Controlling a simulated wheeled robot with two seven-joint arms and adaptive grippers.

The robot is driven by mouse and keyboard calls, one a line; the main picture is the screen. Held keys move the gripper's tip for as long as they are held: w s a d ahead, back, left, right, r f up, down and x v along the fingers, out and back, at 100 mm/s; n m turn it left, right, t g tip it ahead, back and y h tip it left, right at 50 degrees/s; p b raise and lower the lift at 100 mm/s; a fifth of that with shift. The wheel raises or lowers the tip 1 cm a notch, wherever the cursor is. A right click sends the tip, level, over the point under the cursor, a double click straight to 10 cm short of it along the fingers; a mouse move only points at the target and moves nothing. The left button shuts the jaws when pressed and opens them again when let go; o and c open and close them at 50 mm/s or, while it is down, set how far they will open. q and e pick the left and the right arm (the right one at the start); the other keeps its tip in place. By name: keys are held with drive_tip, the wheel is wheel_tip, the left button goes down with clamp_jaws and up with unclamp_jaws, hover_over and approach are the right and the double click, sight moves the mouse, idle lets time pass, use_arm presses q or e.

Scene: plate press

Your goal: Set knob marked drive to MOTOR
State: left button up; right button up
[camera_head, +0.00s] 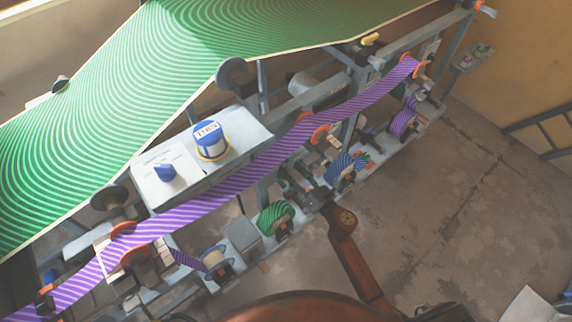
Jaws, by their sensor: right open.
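A blue knob (165,172) sits on a white panel (150,193) on the machine frame, left of centre. Small print surrounds the knob, too small to read, so I cannot tell which mark it points to. My right arm comes up from the bottom, and its dark gripper (297,192) is right of the panel and well apart from the knob. It is open, partly lost among the machine's rollers, and I see nothing held in it. My left gripper is not in view.
A blue and white labelled tin (210,140) stands on the panel's right part. A purple striped web (210,211) runs diagonally between panel and gripper. A green striped sheet (130,90) covers the upper left. Spools, including a green one (274,218), line the lower rail.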

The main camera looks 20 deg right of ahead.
sight(282, 159)
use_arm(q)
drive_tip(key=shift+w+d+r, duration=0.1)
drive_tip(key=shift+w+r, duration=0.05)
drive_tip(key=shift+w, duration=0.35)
use_arm(e)
drive_tip(key=x, duration=0.3)
drive_tip(key=shift+w+a, duration=0.1)
drive_tip(key=shift+w, duration=0.2)
drive_tip(key=shift+c, duration=0.7)
drive_tip(key=shift+f, duration=0.1)
drive_tip(key=c, duration=1)
